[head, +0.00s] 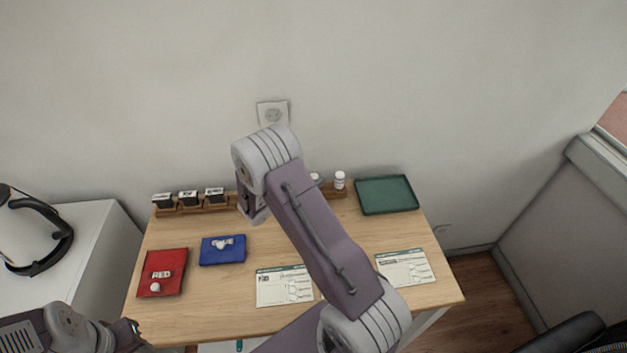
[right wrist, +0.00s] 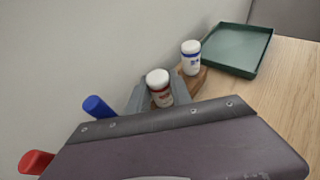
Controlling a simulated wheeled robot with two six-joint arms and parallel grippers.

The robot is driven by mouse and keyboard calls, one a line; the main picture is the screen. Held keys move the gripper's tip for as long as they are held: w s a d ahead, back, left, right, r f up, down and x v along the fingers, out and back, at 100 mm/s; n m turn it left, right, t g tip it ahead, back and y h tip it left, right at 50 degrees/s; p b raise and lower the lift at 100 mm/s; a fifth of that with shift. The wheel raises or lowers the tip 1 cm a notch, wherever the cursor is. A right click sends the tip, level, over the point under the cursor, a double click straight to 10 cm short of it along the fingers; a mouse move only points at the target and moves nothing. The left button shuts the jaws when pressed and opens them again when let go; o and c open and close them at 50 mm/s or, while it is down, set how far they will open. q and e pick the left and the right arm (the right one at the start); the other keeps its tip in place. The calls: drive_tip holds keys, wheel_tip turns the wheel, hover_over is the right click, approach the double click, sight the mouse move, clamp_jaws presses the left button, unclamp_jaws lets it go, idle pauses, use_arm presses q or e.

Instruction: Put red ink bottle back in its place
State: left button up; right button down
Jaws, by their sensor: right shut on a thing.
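The red ink bottle (right wrist: 158,90), white with a red label, is upright between the grey fingers of my right gripper (right wrist: 152,97) in the right wrist view. The gripper is shut on it. In the head view only the bottle's white cap (head: 315,176) shows past my right arm. The bottle is at the wooden rack (head: 333,191), beside a white bottle with a blue label (head: 340,180). Its base is hidden, so I cannot tell if it rests in the rack. My left gripper (head: 131,328) is at the lower left, apart from everything on the desk.
A green tray (head: 387,195) lies right of the rack. Black stamps (head: 188,198) stand at the rack's left. Blue (right wrist: 97,106) and red (right wrist: 36,161) handles show in the wrist view.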

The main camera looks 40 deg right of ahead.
drive_tip(key=c, duration=1.3)
unclamp_jaws()
drive_tip(key=shift+c, duration=0.2)
drive_tip(key=shift+a, duration=0.1)
drive_tip(key=p+v, duration=0.1)
drive_tip(key=v, duration=0.2)
drive_tip(key=shift+a+r+p, duration=0.15)
drive_tip(key=shift+p, duration=0.15)
drive_tip(key=shift+p+v, duration=0.3)
drive_tip(key=shift+v, duration=0.55)
drive_tip(key=o, duration=0.5)
drive_tip(key=shift+o, duration=0.2)
